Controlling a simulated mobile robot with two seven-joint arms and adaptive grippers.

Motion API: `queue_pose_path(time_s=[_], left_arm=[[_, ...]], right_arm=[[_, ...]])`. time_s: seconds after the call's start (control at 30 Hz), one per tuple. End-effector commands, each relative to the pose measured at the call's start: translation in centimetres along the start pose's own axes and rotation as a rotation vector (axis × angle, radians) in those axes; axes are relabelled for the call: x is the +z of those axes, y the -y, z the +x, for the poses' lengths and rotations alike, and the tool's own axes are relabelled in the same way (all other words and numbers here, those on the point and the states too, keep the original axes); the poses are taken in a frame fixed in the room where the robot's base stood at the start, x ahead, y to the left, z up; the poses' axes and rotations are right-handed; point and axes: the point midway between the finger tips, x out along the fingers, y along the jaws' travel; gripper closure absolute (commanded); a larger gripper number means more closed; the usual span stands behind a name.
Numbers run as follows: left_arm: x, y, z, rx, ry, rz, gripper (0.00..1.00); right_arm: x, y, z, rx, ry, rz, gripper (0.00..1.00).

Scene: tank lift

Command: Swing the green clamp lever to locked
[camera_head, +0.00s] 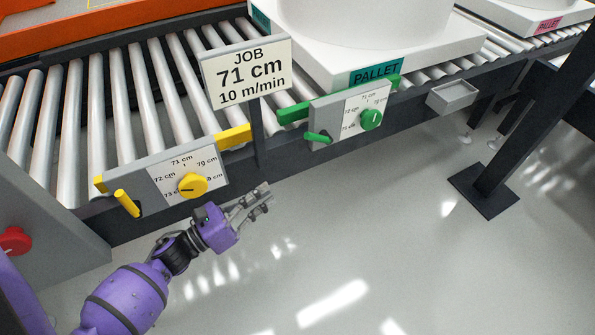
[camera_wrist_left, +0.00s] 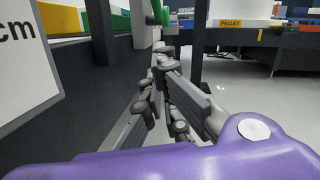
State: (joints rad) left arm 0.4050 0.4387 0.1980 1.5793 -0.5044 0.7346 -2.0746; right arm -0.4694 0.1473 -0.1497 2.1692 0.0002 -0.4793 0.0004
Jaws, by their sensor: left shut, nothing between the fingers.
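The green clamp lever (camera_head: 318,138) is a short handle at the lower left of a grey panel (camera_head: 325,108) on the conveyor's front side. It points left and slightly up from its slot. A green dial (camera_head: 371,118) sits to its right on a white scale. My left gripper (camera_head: 265,192) is shut and empty, in front of the conveyor, below and left of the green lever and apart from it. In the left wrist view its fingers (camera_wrist_left: 165,60) point forward along the conveyor side; green parts show ahead at the top. My right gripper is not in view.
A yellow lever (camera_head: 127,203) and yellow dial (camera_head: 192,185) sit on a similar panel to the left. A job sign (camera_head: 247,73) reading 71 cm stands on a dark post between the panels. A white pallet (camera_head: 330,60) rests on the rollers. The floor in front is clear.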

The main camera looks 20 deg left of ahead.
Motion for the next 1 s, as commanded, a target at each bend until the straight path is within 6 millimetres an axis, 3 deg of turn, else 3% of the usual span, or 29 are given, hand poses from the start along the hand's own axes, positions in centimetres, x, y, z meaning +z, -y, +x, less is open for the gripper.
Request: queue_pose_path(time_s=[0.23, 0.63, 0.8, 1.0], left_arm=[[0.9, -0.1, 2.0, -0.018, 0.031, 0.028, 1.00], [1.0, 0.1, 10.4, -0.018, 0.028, 0.027, 1.00], [3.0, 0.1, 11.8, -0.017, 0.026, 0.028, 1.00], [3.8, 0.2, 12.6, -0.015, 0.026, 0.025, 1.00]], right_arm=[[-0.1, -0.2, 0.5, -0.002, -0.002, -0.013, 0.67], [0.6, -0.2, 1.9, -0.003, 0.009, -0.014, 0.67], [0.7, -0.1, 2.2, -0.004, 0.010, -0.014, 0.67], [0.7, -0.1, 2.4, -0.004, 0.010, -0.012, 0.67]])
